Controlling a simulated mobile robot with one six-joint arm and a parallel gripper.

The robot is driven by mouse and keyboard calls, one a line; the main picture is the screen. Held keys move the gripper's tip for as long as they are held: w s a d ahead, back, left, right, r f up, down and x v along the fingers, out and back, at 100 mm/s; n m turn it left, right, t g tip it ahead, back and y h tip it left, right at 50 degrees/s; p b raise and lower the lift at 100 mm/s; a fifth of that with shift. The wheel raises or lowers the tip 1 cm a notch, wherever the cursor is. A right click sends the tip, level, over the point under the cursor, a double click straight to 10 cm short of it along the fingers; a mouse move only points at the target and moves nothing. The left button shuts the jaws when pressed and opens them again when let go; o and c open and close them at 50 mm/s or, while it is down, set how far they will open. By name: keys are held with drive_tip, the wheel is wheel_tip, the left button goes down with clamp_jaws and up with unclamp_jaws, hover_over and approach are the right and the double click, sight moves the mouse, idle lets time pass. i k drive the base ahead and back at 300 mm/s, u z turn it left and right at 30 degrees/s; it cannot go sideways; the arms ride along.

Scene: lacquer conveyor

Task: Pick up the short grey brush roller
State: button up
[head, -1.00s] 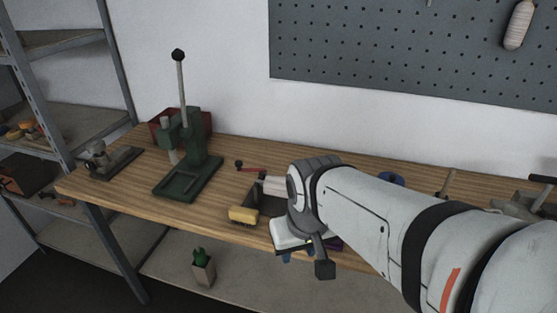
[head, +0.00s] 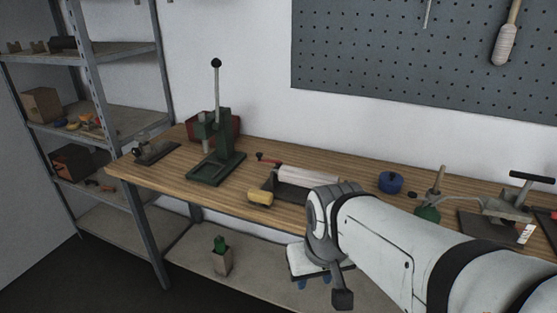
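I cannot pick out a short grey brush roller with certainty. A pale cylinder (head: 308,174), roller-like, lies at the back of a dark tray (head: 288,192) on the bench; its right part is close behind my arm. A pale brush-like roller with a wooden handle (head: 505,45) hangs on the pegboard. A dark grey short cylinder (head: 62,43) lies on the upper shelf at left. My gripper (head: 315,283) points down in front of the bench's front edge, apart from all of these. Its small blue fingertips are mostly hidden, so its opening does not show.
A green lever press (head: 215,165) and a red bin (head: 228,127) stand on the bench's left half. A yellowish block (head: 260,198) sits at the tray's front. A blue round thing (head: 391,182) is behind my arm.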

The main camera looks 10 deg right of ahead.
sight(288, 174)
drive_tip(key=u, duration=0.05)
drive_tip(key=i, duration=0.9)
drive_tip(key=z, duration=0.05)
